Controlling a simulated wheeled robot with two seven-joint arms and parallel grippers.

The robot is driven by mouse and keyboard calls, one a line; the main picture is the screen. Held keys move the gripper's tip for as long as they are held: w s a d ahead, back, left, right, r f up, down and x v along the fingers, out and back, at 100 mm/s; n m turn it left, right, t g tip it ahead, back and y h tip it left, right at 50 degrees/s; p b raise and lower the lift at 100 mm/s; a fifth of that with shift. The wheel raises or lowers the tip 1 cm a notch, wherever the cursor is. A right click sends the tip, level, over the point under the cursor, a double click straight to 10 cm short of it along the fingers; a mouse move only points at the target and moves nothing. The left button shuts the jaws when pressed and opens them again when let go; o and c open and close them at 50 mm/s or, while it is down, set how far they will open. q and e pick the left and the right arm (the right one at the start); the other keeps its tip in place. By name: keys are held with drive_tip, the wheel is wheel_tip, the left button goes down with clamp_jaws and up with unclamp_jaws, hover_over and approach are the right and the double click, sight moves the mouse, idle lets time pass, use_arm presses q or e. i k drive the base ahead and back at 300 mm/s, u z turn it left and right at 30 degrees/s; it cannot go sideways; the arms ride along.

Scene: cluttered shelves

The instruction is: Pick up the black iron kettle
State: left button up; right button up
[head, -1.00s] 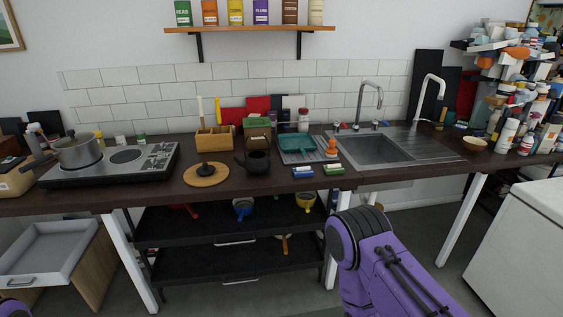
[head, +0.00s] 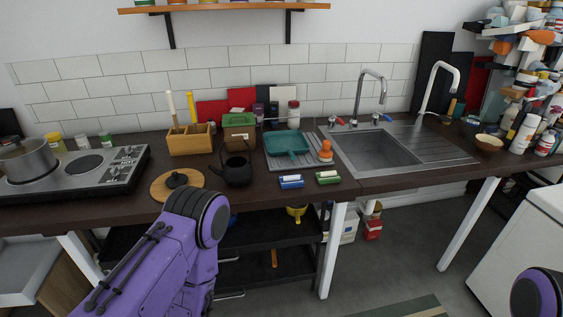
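The black iron kettle (head: 237,170) stands upright on the dark wooden counter (head: 125,200), left of the sink in the head view. Its handle arches above the body. A round wooden board with a dark lid-like piece (head: 177,182) lies just left of it. A purple link of my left arm rises in front of the counter, below and left of the kettle, apart from it in the picture. A purple part of my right arm shows at the lower right edge. Neither gripper is in view.
Behind the kettle stand a wooden caddy (head: 190,142) and a brown box (head: 239,138). A teal pan (head: 288,143) and an orange brush (head: 326,151) are to its right. Blue (head: 291,181) and green (head: 328,177) sponges lie near the front edge. The sink (head: 376,152) is further right.

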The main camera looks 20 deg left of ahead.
sight(237, 171)
drive_tip(key=i, duration=0.9)
drive_tip(key=u, duration=0.45)
